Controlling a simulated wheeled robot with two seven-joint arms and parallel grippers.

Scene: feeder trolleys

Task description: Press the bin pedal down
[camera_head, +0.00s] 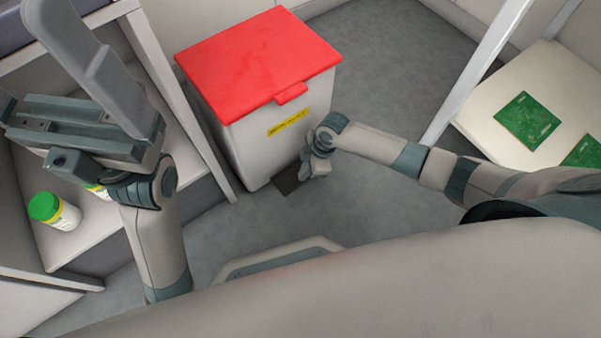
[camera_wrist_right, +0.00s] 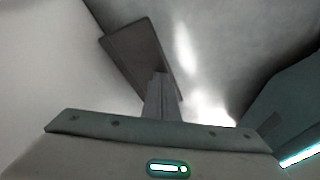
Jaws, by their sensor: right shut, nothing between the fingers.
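The white bin (camera_head: 262,148) stands on the floor with its red lid (camera_head: 258,62) lying closed on top. Its dark pedal (camera_head: 287,183) shows low at the bin's front, partly covered by my right gripper. My right gripper (camera_head: 308,173) is shut and empty, pointing down beside the pedal. In the right wrist view, the pedal (camera_wrist_right: 135,50) is a dark flat plate, and the shut fingertips (camera_wrist_right: 160,80) overlap its near edge. I cannot tell whether they touch it. My left gripper (camera_head: 60,85) is raised at the left, open and empty, well away from the bin.
A shelf unit (camera_head: 95,222) at the left holds a white bottle with a green cap (camera_head: 55,211). A white trolley (camera_head: 490,115) at the right carries green boards (camera_head: 527,121). Grey floor (camera_head: 385,60) is clear between the bin and trolley.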

